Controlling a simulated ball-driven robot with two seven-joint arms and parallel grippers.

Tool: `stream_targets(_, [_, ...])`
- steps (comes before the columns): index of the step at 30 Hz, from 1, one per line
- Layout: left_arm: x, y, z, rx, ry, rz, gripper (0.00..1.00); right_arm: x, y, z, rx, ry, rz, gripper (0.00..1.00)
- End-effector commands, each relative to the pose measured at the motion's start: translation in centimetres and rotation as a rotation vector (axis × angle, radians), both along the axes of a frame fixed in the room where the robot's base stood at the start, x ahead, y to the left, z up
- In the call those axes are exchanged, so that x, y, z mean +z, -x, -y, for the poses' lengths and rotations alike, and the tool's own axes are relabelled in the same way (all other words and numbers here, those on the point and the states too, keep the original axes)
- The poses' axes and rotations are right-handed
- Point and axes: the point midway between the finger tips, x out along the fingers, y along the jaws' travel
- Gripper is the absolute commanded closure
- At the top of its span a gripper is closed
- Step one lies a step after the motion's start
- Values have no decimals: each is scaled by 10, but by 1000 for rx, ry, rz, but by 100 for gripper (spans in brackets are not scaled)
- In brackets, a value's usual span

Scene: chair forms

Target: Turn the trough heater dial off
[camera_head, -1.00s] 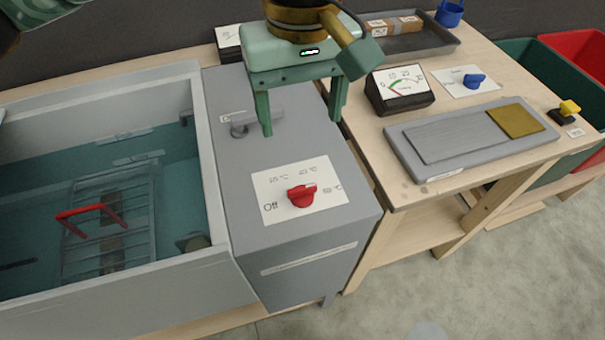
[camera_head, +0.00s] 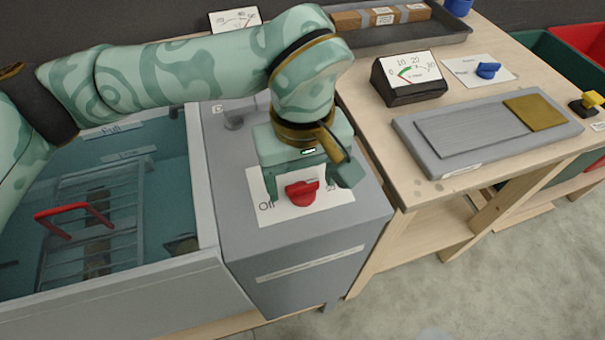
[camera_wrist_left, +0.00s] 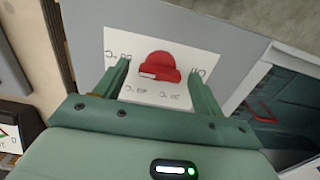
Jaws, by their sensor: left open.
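The red heater dial (camera_head: 301,193) sits on a white label plate (camera_head: 267,212) on top of the grey heater box (camera_head: 240,245). "Off" is printed left of the dial in the head view. In the left wrist view the dial (camera_wrist_left: 158,67) shows a white mark at its lower left, on the side away from "Off". My left gripper (camera_head: 303,187) is open over the plate, pointing down, with one finger on each side of the dial. In the left wrist view its fingers (camera_wrist_left: 159,78) look apart from the dial. The gripper body hides part of the plate. My right gripper is out of view.
A water trough (camera_head: 208,200) with a red-handled rack (camera_head: 75,215) is at left. On the wooden table (camera_head: 450,190) at right are a gauge (camera_head: 408,78), a blue knob (camera_head: 488,70) and a grey plate (camera_head: 455,140). Floor in front is clear.

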Motion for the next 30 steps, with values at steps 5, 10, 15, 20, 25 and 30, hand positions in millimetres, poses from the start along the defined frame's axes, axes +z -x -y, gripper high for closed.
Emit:
stream_targets(5, [1,0,0,0,0,0,45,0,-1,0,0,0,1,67])
stream_targets(10, [1,0,0,0,0,0,76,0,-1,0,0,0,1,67])
stream_targets(15, [1,0,0,7,-1,0,76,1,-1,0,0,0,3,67])
stream_targets(20, [2,0,0,46,-2,2,76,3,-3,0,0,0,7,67])
stream_targets(25, [3,0,0,137,-3,4,76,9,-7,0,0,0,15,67])
stream_targets(30, [4,0,0,277,-3,4,76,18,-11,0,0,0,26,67])
